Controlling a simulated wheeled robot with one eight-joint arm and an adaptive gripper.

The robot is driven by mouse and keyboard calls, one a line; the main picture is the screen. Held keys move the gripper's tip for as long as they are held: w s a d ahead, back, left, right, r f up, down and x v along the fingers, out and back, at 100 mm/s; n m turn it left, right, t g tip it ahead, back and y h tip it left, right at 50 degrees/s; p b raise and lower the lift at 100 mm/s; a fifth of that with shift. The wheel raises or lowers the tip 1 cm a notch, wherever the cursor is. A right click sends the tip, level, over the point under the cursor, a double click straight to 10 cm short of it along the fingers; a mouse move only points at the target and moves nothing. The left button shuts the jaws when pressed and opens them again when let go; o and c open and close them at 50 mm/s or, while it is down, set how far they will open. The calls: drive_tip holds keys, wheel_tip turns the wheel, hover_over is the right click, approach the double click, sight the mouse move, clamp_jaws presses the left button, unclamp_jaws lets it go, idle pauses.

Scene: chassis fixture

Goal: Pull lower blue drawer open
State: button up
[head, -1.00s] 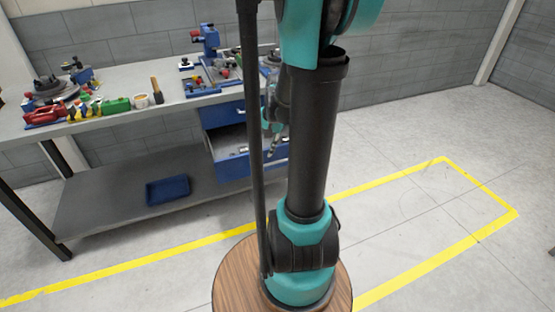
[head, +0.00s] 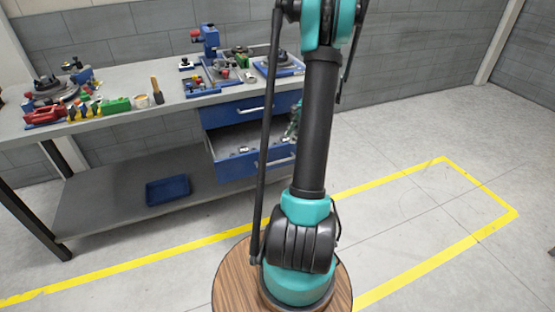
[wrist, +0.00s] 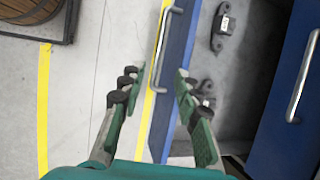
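The lower blue drawer (head: 232,170) stands pulled out beneath the workbench, with its grey inside and some small parts showing. In the wrist view its blue front panel (wrist: 176,85) runs top to bottom, with the silver handle (wrist: 163,45) on its left side. My gripper (wrist: 161,70) is open. Its left finger is on the floor side of the handle, and its right finger overlaps the front panel and drawer interior. The handle shows between and beyond the fingertips; contact cannot be told. In the head view my arm hides most of the gripper.
The upper blue drawer (head: 222,115) is shut above, its handle (wrist: 302,75) at the right of the wrist view. The workbench (head: 120,75) holds tools and fixtures. A blue bin (head: 167,190) sits on the lower shelf (head: 110,205). Floor with yellow tape (head: 400,170) is clear to the right.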

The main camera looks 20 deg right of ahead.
sight(275, 162)
drive_tip(key=x, duration=1.5)
drive_tip(key=shift+s, duration=0.1)
clamp_jaws()
